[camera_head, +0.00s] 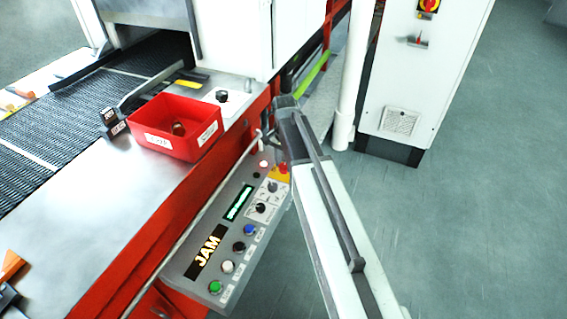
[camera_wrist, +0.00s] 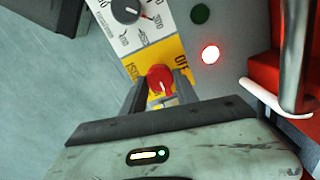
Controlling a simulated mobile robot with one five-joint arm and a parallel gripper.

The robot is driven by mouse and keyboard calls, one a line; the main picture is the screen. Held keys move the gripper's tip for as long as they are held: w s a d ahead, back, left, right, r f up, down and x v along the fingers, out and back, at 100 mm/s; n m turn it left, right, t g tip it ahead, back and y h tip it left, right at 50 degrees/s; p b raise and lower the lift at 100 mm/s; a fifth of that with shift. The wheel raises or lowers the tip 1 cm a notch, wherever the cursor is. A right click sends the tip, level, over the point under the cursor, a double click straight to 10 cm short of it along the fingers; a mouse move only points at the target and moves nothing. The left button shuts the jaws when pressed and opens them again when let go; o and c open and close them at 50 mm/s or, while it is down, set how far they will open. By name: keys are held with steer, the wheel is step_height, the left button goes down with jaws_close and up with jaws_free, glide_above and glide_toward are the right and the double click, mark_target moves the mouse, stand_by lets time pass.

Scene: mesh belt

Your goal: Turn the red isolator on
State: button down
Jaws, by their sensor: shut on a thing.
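The red isolator knob (camera_wrist: 160,78) sits on a yellow plate (camera_wrist: 141,64) in the wrist view. The letters OFF stand beside it on the right. My gripper (camera_wrist: 160,92) has one finger on each side of the knob and is shut on it. A pale mark shows on the knob's lower part, but I cannot tell for sure which setting it points at. In the head view the red knob (camera_head: 283,168) is at the top end of the sloping control panel (camera_head: 205,268), just below my gripper (camera_head: 273,138).
A red indicator lamp (camera_wrist: 210,55) is lit near the knob. A black rotary knob (camera_wrist: 126,10) is on a white plate alongside. The panel display reads JAM (camera_head: 208,250). A red bin (camera_head: 176,127) stands by the belt. A white cabinet (camera_head: 415,75) carries another red-yellow switch (camera_head: 429,6).

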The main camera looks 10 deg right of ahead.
mark_target(284, 165)
steer(key=shift+w+a, duration=0.1)
stand_by(0.4)
steer(key=c, duration=0.9)
jaws_free()
steer(key=shift+c, duration=0.2)
step_height(284, 165, up, 8)
steer(key=p, duration=0.7)
steer(key=shift+f+p, duration=0.1)
steer(key=shift+p, duration=0.25)
